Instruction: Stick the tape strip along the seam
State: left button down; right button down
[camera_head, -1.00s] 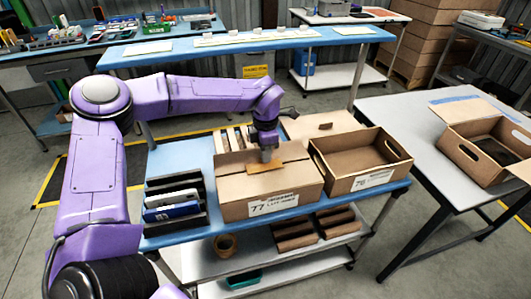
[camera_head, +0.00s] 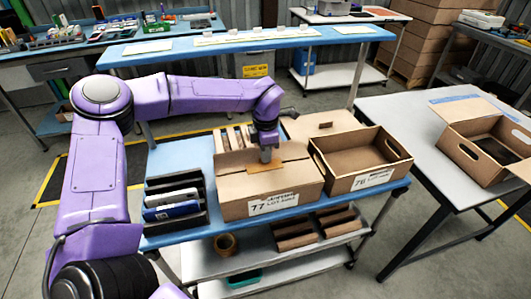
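A closed brown carton (camera_head: 240,208) labelled 77 stands on the blue tabletop of the middle bench. An orange-brown tape strip (camera_head: 264,167) lies on or just above its top, near the line where the flaps meet. My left gripper (camera_head: 266,158) points down right over the strip, its fingertips at or touching it. The fingers are small and dark here, so I cannot tell whether they grip the strip. The seam is partly hidden by the gripper and the strip. My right gripper is not in view.
An open carton (camera_head: 343,180) labelled 76 stands close to the right of carton 77. A black rack (camera_head: 150,214) with several flat items stands to its left. Another open carton (camera_head: 466,158) is on the right table (camera_head: 415,118). A raised shelf (camera_head: 225,47) runs behind.

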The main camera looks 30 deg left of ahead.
pick_arm(q)
jog(key=c, duration=1.3)
grip_release()
notch_tip(320, 180, up, 16)
jog(key=p, duration=0.4)
jog(key=shift+r+p, duration=0.2)
jog(key=shift+p, duration=0.15)
